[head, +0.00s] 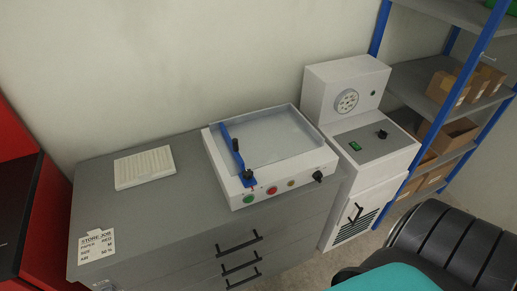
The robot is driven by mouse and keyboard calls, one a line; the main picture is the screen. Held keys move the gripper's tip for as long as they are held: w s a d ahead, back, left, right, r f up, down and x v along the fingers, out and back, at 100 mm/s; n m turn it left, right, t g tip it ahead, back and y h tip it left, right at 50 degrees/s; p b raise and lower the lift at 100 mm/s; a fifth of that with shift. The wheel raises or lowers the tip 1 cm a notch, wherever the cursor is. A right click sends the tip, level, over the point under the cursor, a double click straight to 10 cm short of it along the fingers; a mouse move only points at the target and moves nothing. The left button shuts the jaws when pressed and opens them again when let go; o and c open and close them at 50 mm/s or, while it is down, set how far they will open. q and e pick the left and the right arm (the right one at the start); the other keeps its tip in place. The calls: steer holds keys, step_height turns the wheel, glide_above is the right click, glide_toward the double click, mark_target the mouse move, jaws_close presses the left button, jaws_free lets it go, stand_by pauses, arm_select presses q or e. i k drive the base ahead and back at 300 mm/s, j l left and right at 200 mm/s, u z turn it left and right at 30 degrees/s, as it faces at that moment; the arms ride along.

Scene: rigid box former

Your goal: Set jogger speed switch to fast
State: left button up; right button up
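A white box-shaped machine with an open, grey-lined tray (285,133), which looks like the jogger, sits on a grey drawer cabinet. A blue bar with a black handle (236,150) lies along its left side. Its front panel has a green button (249,199), a red button (272,190), a small orange-brown button (291,183) and a black knob (319,177) at the right end. I cannot tell which control is the speed switch, nor read its setting; any labels are too small. Neither of my grippers is in view.
The grey cabinet (120,217) also holds a white ribbed pad (145,167) and a job card (96,245). Right of it stands a white unit (365,190) with a dial, green switch and black knob. A dark chair (445,245) and blue-framed shelves (379,27) are at the right.

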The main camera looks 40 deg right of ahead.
mark_target(318, 176)
steer(key=z, duration=1.75)
